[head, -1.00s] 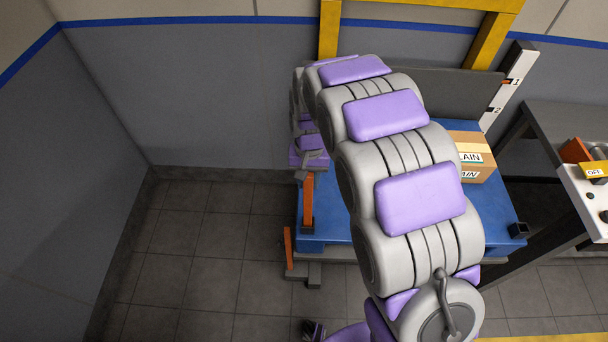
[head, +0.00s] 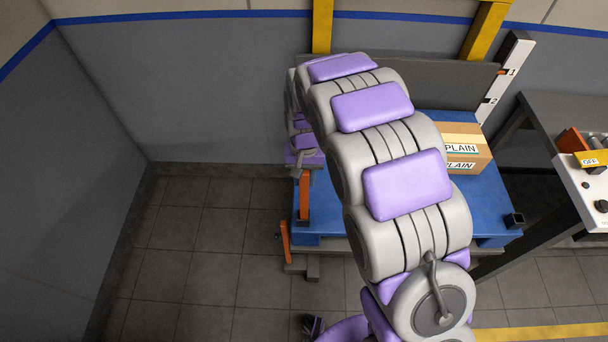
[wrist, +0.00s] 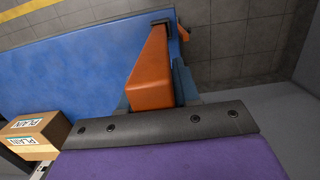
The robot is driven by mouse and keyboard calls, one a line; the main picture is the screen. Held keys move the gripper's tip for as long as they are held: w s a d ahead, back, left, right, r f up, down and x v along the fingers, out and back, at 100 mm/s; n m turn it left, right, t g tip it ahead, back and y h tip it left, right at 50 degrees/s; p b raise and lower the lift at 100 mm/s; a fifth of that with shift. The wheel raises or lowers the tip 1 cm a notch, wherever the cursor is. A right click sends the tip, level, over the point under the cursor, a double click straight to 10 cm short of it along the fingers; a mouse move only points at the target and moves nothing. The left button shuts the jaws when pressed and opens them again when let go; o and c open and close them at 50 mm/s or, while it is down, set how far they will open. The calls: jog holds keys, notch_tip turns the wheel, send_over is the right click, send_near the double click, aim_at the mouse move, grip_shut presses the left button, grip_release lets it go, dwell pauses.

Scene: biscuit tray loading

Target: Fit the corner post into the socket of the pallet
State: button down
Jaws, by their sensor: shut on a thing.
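The orange corner post (head: 305,194) hangs upright below my gripper (head: 304,158) in the head view, by the left front corner of the blue pallet (head: 325,222). In the wrist view the post (wrist: 150,75) reaches away from my gripper (wrist: 152,102), which is shut on it. A dark square socket (wrist: 164,23) shows around or just behind its far end; I cannot tell whether the end is inside. The pallet (wrist: 80,60) lies left of the post there. Another dark socket (head: 515,220) is at the pallet's right front corner. My arm hides the pallet's middle.
A cardboard box (head: 470,166) marked PLAIN sits on the pallet. Another orange upright piece (head: 285,240) stands just outside its left front corner. A grey panel and yellow frame (head: 485,30) are behind. A control table (head: 560,120) is right. Floor is clear left.

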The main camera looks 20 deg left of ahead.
jog(key=shift+a+f, duration=0.3)
jog(key=shift+f, duration=0.15)
jog(key=shift+d+f, duration=0.15)
jog(key=c, duration=0.7)
grip_release()
jog(key=shift+c, duration=0.2)
jog(key=shift+c, duration=0.3)
notch_tip(320, 180, up, 12)
jog(key=p, duration=0.3)
jog(key=shift+p, duration=0.4)
dwell(0.6)
